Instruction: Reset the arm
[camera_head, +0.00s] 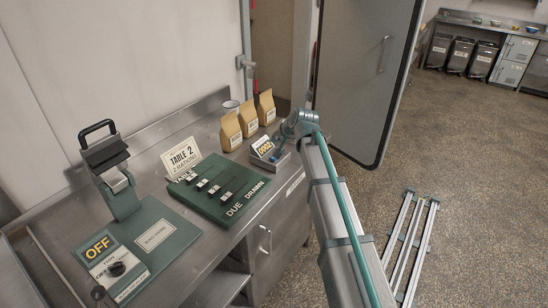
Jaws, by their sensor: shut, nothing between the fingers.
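My arm reaches from the bottom right up to the counter (150,190). Its teal end joints bend down to the left, by the far right edge of the counter. My gripper (275,157) is small and dark there, shut and empty, close beside a small display box (263,147) that reads 0902. Whether it touches the box I cannot tell. Part of the box and of the counter edge is hidden behind the arm.
A grey door (365,75) stands open behind the arm.

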